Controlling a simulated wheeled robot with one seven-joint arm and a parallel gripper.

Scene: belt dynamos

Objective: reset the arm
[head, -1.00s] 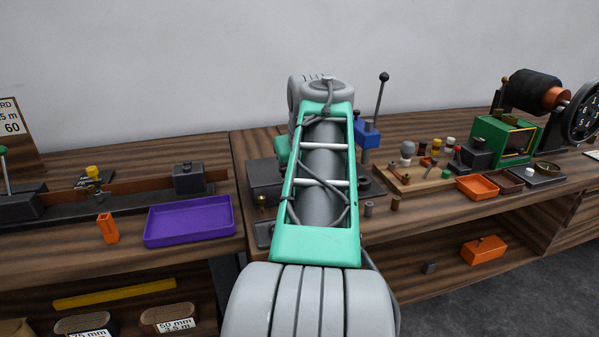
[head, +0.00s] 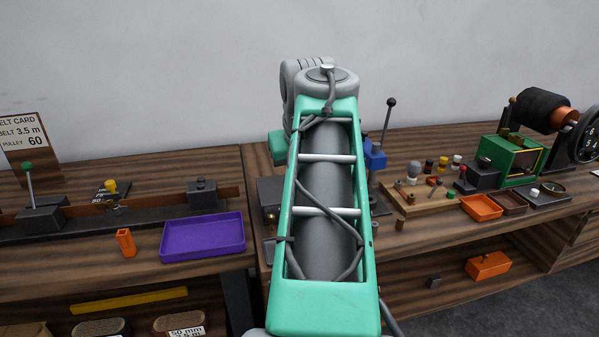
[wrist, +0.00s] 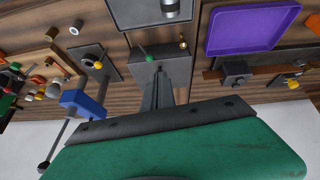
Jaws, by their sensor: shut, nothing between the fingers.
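My arm rises in the middle of the head view, and its own links hide my gripper there. In the wrist view my gripper (wrist: 158,78) shows as narrow grey fingers beyond its green body. The fingers are closed together with nothing between them. They point over the bench near a grey block with a green knob (wrist: 147,58). I cannot tell how high they are above it.
The wooden bench carries a purple tray (head: 205,238), an orange holder (head: 125,242) and a blue lever fixture (head: 375,157). An orange tray (head: 481,207) and a green machine (head: 508,158) stand at right. A belt card (head: 22,137) stands at left. An orange box (head: 488,265) sits below.

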